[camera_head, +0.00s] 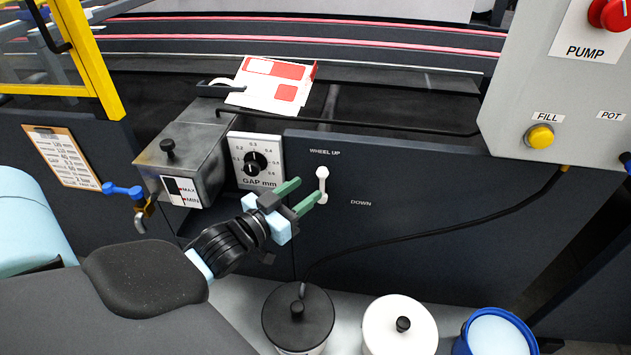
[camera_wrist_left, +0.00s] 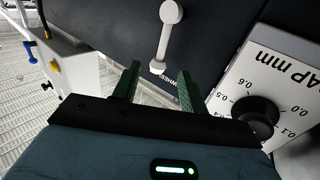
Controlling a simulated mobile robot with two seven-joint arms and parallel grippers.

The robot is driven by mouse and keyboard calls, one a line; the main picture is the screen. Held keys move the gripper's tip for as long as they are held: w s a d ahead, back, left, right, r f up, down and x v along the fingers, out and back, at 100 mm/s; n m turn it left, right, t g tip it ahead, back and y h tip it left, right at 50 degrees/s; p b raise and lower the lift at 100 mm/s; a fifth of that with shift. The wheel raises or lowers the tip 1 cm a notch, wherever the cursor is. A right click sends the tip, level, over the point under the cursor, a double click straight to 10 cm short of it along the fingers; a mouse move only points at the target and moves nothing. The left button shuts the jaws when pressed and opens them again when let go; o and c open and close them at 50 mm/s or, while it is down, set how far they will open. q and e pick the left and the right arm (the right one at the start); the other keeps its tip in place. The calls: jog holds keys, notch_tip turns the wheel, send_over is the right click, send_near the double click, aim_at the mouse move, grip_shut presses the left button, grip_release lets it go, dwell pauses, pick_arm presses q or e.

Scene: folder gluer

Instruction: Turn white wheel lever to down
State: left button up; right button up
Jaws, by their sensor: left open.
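The white wheel lever (camera_head: 322,183) sits on the dark machine panel below the "WHEEL UP" label and left of the "DOWN" label. Its knob end points up, at the WHEEL UP side. It also shows in the left wrist view (camera_wrist_left: 165,35), ahead of the fingers. My left gripper (camera_head: 304,195) has green fingers, spread apart and empty, just left of the lever. It shows in the left wrist view (camera_wrist_left: 158,82) too, with the lever apart from the fingertips. My right gripper is not in view.
A GAP mm dial (camera_head: 256,162) and a metal glue box (camera_head: 183,160) are left of the lever. A black cable (camera_head: 440,228) runs across the panel to the right. A black-lidded pot (camera_head: 298,318), a white-lidded pot (camera_head: 400,325) and a blue bucket (camera_head: 467,335) stand below.

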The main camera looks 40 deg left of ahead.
aim_at(321, 179)
pick_arm(q)
jog(key=shift+w+d, duration=0.15)
jog(key=shift+w, duration=2)
jog(key=shift+c, duration=0.2)
grip_shut()
